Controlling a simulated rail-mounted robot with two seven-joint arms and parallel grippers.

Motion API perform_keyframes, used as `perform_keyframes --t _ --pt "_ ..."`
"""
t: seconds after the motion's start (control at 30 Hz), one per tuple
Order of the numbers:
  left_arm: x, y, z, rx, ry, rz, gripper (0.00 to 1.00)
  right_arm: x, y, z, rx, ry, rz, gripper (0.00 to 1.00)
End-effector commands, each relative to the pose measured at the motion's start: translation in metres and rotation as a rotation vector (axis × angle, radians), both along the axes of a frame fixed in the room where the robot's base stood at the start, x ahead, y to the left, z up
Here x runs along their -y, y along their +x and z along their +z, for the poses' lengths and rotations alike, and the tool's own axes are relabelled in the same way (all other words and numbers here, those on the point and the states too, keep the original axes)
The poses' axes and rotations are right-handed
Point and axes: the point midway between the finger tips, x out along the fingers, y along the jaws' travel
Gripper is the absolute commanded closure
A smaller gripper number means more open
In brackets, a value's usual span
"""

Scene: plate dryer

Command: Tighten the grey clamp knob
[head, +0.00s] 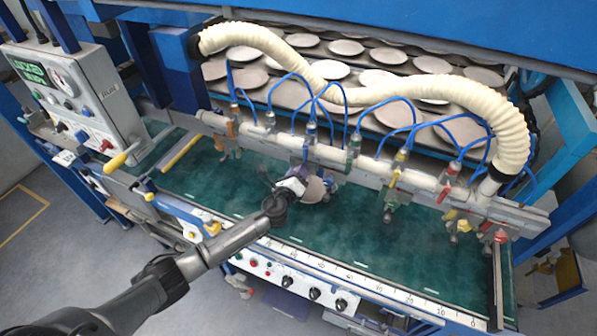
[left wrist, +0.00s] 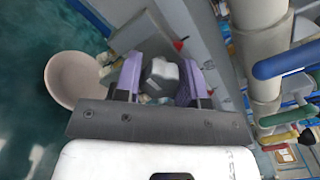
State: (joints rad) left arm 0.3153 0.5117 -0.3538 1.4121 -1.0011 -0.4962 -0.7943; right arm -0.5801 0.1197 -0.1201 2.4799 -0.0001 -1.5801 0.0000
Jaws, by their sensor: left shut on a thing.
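My left gripper (head: 306,184) reaches over the green bed to the white pipe rail, near its middle. In the left wrist view my left gripper (left wrist: 160,82) has its two purple fingers on either side of the grey clamp knob (left wrist: 160,74), shut on it. The knob's lower part is hidden behind the gripper's dark front. In the head view the gripper covers the knob, so I cannot make it out there. My right gripper is not in view.
A round beige dish (left wrist: 75,80) is beside the fingers. The white pipe rail (head: 375,168) carries nozzles with coloured clamps and blue hoses. A thick cream hose (head: 400,88) arches above. A control box (head: 75,95) stands at left. The green bed (head: 400,240) is clear at front right.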

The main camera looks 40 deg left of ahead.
Motion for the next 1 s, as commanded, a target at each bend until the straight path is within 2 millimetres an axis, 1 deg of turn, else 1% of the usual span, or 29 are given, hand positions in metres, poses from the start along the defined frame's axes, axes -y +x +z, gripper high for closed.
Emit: perform_keyframes --t 0.17,0.2,0.43,0.67,0.77,0.87,1.0 --pt "0.000 0.000 0.000 0.000 0.003 -0.001 0.87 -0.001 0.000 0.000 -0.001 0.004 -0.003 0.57" --pt "0.000 0.000 0.000 0.000 0.003 -0.001 0.59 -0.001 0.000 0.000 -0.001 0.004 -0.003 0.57" --pt "0.000 0.000 0.000 0.000 0.001 -0.001 0.37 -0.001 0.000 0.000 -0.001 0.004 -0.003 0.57" --pt "0.000 0.000 0.000 0.000 0.000 0.000 0.37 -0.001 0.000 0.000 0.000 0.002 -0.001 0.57" --pt "0.001 -0.005 -0.001 -0.001 0.000 -0.001 0.37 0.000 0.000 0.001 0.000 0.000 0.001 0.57" --pt "0.005 -0.016 -0.001 -0.001 -0.001 -0.001 0.37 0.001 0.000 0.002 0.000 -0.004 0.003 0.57" --pt "0.012 -0.042 -0.001 -0.003 0.000 -0.003 0.37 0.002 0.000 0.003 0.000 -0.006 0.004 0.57"
